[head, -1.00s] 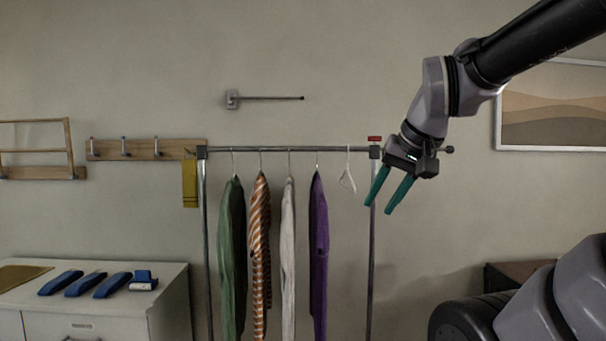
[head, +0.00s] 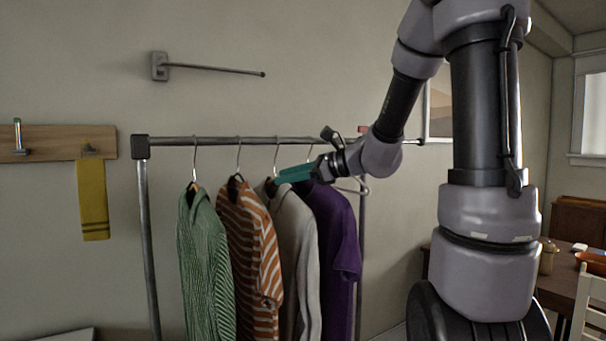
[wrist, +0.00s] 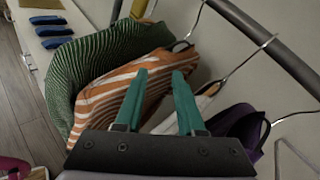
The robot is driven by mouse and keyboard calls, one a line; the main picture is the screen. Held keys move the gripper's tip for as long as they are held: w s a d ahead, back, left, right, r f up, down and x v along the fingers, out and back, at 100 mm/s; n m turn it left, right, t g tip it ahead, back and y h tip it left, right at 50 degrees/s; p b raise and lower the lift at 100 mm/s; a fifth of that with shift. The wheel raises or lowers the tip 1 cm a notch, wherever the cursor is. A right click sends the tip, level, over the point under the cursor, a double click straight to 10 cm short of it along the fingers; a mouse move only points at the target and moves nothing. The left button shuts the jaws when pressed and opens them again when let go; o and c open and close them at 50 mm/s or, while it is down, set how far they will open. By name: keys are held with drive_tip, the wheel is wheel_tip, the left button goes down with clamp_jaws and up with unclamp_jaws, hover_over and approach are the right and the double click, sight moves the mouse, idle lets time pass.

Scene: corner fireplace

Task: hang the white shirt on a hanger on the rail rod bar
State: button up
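The white shirt (head: 294,240) hangs on a hanger from the grey garment rail (head: 215,142), between an orange-striped shirt (head: 250,235) and a purple shirt (head: 332,225). My gripper (head: 278,177) is at the white shirt's collar, just below its hanger hook; contact cannot be told. In the wrist view my two teal fingers (wrist: 161,76) are apart, with striped cloth visible between them. The white shirt (wrist: 205,98) shows partly behind the right finger there, its lower part hidden. The rail also crosses the wrist view's upper right (wrist: 275,45).
A green shirt (head: 205,260) hangs at the left end. A bare rod (head: 210,68) sticks out from the wall above. A yellow cloth (head: 92,200) hangs from a hook board at left.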

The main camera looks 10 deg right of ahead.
drive_tip(key=w+d+m+t+h, duration=0.1)
drive_tip(key=w+d+m+t, duration=0.5)
drive_tip(key=w, duration=0.3)
drive_tip(key=shift+m+g, duration=0.4)
drive_tip(key=shift+m, duration=0.4)
drive_tip(key=x, duration=1)
drive_tip(key=shift+w+a+f, duration=0.15)
drive_tip(key=shift+w, duration=0.1)
clamp_jaws()
